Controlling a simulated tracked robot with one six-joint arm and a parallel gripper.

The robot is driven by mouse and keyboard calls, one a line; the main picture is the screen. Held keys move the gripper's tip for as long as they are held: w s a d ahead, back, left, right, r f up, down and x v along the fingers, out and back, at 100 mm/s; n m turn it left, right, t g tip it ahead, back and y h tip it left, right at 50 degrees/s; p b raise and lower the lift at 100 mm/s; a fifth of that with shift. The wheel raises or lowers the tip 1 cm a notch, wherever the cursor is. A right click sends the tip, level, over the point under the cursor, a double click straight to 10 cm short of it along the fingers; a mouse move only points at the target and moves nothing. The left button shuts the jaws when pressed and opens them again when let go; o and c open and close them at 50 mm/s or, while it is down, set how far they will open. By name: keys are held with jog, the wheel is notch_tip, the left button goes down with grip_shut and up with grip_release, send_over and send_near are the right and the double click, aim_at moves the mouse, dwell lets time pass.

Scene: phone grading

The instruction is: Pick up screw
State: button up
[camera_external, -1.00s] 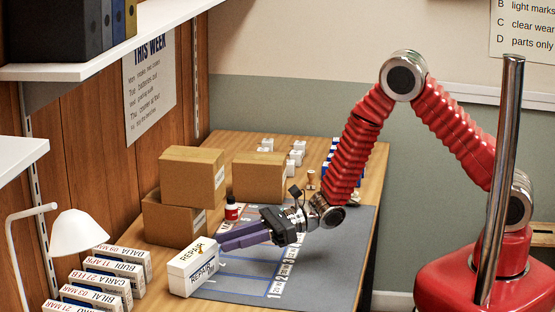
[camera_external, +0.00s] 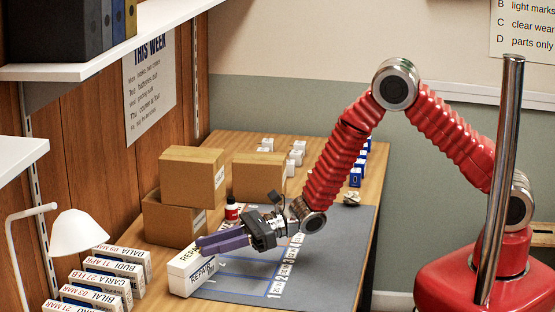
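My gripper (camera_external: 199,246), with long purple fingers and a dark body, reaches left over the mat, its fingertips at the white REPAIR box (camera_external: 190,275). The fingers cover part of the box's top. From this side I cannot tell whether they are apart or shut, whether they touch the box, or whether anything is between them. I cannot make out a screw; one may be too small to see, or hidden inside the box or behind the fingers.
The grey mat (camera_external: 335,265) with blue lines and numbers is mostly clear. A small red bottle (camera_external: 232,211) stands behind my gripper. Cardboard boxes (camera_external: 192,176) stack at the back left, and small white and blue boxes (camera_external: 355,178) stand farther back. Labelled white boxes (camera_external: 118,262) line the left.

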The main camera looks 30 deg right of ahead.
grip_shut()
dwell(0.8)
